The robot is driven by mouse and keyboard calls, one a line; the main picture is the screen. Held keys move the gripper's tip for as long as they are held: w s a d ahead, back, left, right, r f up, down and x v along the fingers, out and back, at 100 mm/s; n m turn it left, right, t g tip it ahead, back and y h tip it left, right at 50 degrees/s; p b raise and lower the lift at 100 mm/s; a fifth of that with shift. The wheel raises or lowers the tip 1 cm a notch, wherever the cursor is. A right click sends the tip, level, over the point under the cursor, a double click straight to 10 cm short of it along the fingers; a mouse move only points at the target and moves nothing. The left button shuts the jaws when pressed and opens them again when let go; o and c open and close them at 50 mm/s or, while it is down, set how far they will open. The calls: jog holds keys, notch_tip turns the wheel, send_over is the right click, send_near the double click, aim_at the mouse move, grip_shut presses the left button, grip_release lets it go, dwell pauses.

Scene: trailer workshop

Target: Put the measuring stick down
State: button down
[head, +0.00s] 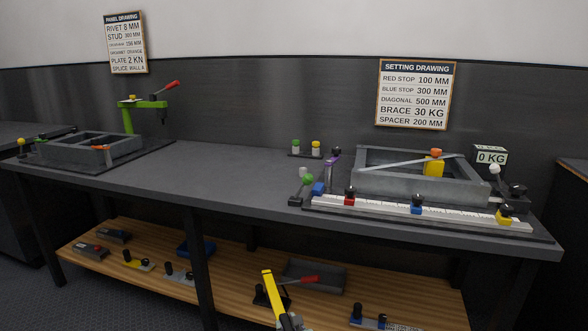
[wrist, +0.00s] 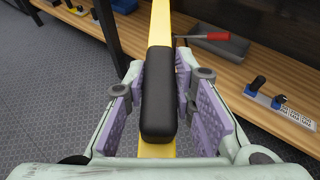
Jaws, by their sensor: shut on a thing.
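The measuring stick is a long yellow bar with a black grip. In the wrist view the stick (wrist: 160,22) runs away from me between my fingers, and its black grip (wrist: 158,100) sits between the purple pads. My gripper (wrist: 165,88) is shut on this grip. In the head view the yellow stick (head: 274,294) rises tilted at the bottom middle, in front of the wooden lower shelf (head: 225,272). Only the tip of my gripper shows there, at the bottom edge.
The dark workbench (head: 220,185) has a clear middle top. A grey frame (head: 420,188) and a white ruled rail (head: 385,207) with coloured stops stand at right. A green press (head: 140,104) stands at left. The shelf holds a grey tray (head: 325,278) and a blue box (head: 195,249).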

jog(key=s+d+f+m+h, duration=0.1)
jog(key=s+f, duration=0.3)
jog(key=f, duration=0.4)
jog(key=s+f+m+h, duration=0.2)
jog(key=s+f, duration=0.3)
jog(key=f, duration=0.3)
jog(key=shift+s+d+m+t+h, duration=0.3)
jog(key=shift+d+t+h, duration=0.1)
jog(key=shift+h, duration=0.2)
